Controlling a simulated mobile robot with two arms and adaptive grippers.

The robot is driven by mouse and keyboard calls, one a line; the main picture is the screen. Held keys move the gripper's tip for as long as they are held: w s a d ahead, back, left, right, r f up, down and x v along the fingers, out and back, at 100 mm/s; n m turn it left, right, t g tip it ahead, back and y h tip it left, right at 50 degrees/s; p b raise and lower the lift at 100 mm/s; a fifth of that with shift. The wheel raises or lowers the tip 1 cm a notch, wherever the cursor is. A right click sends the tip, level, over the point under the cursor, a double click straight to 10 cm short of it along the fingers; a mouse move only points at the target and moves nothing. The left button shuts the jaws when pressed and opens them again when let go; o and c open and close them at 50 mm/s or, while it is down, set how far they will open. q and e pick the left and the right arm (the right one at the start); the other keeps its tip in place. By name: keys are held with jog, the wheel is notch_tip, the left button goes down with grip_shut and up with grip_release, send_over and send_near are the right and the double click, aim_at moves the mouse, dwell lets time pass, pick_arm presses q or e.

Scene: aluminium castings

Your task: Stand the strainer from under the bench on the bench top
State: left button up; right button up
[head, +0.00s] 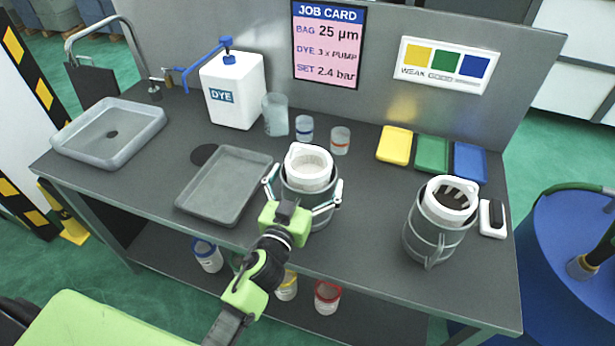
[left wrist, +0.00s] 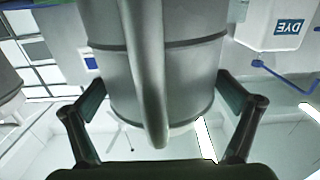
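A grey metal strainer (head: 311,189) with a white collar and a pale inside stands upright at the bench's (head: 365,230) middle front. My left gripper (head: 304,187) reaches it from the front, one finger on each side. In the left wrist view, which is upside down, the strainer's metal wall (left wrist: 190,75) and curved handle (left wrist: 150,80) fill the space between the pads, which appear to touch it. Its base is partly hidden by my gripper, so I cannot tell whether it touches the bench top. My right gripper is not in view.
A similar vessel (head: 432,238) with a slotted inside stands at the right. A grey tray (head: 218,203) lies left of the strainer. Beakers (head: 340,140), a dye canister (head: 233,92) and coloured pads (head: 432,154) are behind. Jars (head: 327,297) stand on the lower shelf.

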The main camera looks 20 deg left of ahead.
pick_arm(q)
jog(key=shift+r, duration=0.1)
jog(key=s+b, duration=0.3)
jog(key=s, duration=0.8)
jog(key=shift+a, duration=0.2)
jog(key=shift+s, duration=0.55)
